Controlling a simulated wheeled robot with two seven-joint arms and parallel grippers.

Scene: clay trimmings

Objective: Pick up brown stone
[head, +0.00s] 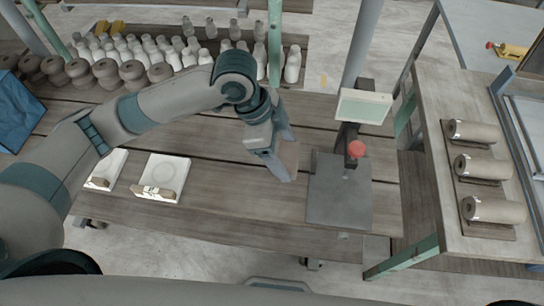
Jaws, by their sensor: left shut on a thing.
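My left gripper (282,170) is over the wooden table, left of a grey plate, with its fingers pointing down. It is shut on a brown piece (289,156), which seems to be the brown stone. Only part of the piece shows between the fingers, so its full shape is hidden. I cannot tell whether it touches the table. My right gripper is not in view.
Right of the gripper is the grey plate (338,205) with a display (365,107) and red knob (356,149). Two white slabs (163,173) (107,168) lie left. Dark round pots (107,73) and white bottles (156,56) stand behind. Clay rolls (497,210) lie on the right table.

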